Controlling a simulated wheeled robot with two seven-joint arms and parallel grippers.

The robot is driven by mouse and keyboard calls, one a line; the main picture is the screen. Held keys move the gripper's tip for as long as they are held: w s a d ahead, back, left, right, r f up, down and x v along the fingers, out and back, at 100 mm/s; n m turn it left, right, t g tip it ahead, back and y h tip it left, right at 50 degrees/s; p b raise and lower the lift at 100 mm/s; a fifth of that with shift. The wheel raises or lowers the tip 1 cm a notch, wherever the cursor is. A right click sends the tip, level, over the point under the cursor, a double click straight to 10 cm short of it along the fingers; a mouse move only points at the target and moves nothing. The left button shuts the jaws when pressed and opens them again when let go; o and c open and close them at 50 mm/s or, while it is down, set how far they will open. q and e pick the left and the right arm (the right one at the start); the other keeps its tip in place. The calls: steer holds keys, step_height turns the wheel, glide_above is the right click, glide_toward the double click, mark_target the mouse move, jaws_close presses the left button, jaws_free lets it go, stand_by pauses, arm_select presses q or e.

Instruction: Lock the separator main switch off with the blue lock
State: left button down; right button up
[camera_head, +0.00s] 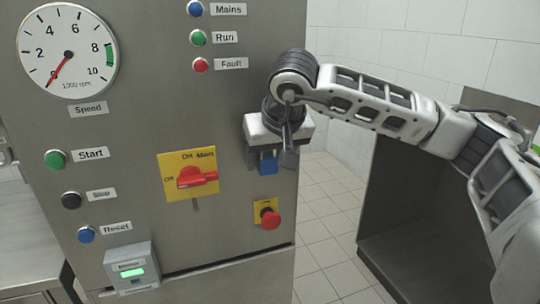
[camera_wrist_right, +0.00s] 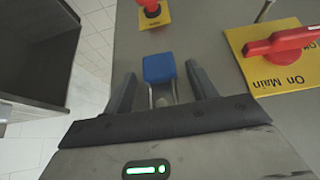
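The blue lock (camera_wrist_right: 158,67) sits in front of the panel, its metal shackle (camera_wrist_right: 165,94) towards my wrist camera. My right gripper (camera_wrist_right: 162,70) is open, with one finger on each side of the lock and a visible gap to each. In the head view the lock (camera_head: 267,163) shows just below the right gripper (camera_head: 279,157). The main switch (camera_head: 194,178) is a red handle on a yellow plate, left of the lock. The handle lies horizontally; it also shows in the wrist view (camera_wrist_right: 284,43). A small grey tab (camera_head: 195,205) hangs below the plate. My left gripper is out of view.
A red emergency button (camera_head: 269,218) on a yellow plate sits below the lock. Start (camera_head: 55,159), stop (camera_head: 71,200) and reset (camera_head: 86,234) buttons line the panel's left. The speed dial (camera_head: 67,50) needle points near 0. An open dark cabinet (camera_head: 410,235) stands right.

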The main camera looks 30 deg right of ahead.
steer(key=shift+r, duration=0.2)
steer(key=v, duration=1.5)
steer(key=shift+s+r+p, duration=0.15)
steer(key=shift+r+p, duration=0.15)
steer(key=shift+r, duration=0.05)
